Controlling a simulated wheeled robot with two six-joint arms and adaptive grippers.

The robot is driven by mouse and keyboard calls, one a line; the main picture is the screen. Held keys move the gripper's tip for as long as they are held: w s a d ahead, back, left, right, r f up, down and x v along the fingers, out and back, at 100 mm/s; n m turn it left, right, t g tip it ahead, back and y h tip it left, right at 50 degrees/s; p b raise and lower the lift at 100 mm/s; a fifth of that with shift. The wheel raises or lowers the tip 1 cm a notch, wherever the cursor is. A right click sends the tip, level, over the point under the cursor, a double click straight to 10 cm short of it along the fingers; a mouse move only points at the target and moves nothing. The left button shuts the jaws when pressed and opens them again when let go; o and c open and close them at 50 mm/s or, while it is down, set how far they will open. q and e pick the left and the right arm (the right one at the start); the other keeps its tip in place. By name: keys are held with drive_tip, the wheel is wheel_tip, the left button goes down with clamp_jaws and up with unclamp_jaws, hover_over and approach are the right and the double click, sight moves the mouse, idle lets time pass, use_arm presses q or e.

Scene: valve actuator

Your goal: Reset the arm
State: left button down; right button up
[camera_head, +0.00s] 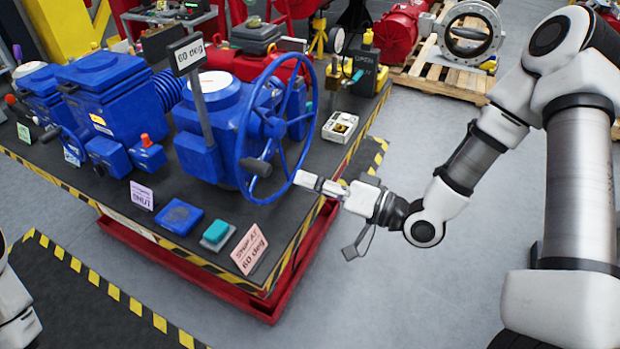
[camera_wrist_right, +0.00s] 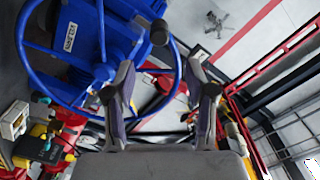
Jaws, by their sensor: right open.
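My right arm reaches in from the right in the head view. Its gripper (camera_head: 322,186) is at the right side of the blue handwheel (camera_head: 297,160), close to the rim. In the right wrist view the two fingers of the right gripper (camera_wrist_right: 160,72) stand apart, with nothing clamped between them. The handwheel rim (camera_wrist_right: 58,92) curves across behind the fingers there; I cannot tell whether they touch it. The blue valve actuator (camera_head: 205,115) stands on the black table behind the wheel. Of my left arm only a white part shows at the left edge; its gripper is out of view.
The black table (camera_head: 130,215) has a yellow-black striped edge. A small white box (camera_head: 339,127) sits behind the gripper.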

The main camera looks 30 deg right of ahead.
drive_tip(key=s+a+f+g+h+b, duration=0.1)
drive_tip(key=s+a+f+g, duration=0.15)
drive_tip(key=f, duration=0.45)
drive_tip(key=s+a+f+g+h, duration=0.1)
drive_tip(key=s+f+g, duration=0.15)
drive_tip(key=f, duration=0.55)
drive_tip(key=s+a+f+g+h+b, duration=0.1)
drive_tip(key=s+f+g, duration=0.15)
drive_tip(key=f, duration=0.45)
drive_tip(key=s+d+f+n+g+h, duration=0.1)
drive_tip(key=s+d+f+g+h, duration=0.2)
drive_tip(key=s+f, duration=0.3)
drive_tip(key=s+d+f+n+g+h, duration=0.1)
drive_tip(key=s+d+f+g+h, duration=0.2)
drive_tip(key=s, duration=0.6)
wheel_tip(320, 180, down, 3)
drive_tip(key=shift+d+f+n+g+h, duration=0.2)
drive_tip(key=shift+d+n+g+h, duration=0.15)
drive_tip(key=shift+d+h, duration=0.6)
drive_tip(key=shift+a, duration=0.15)
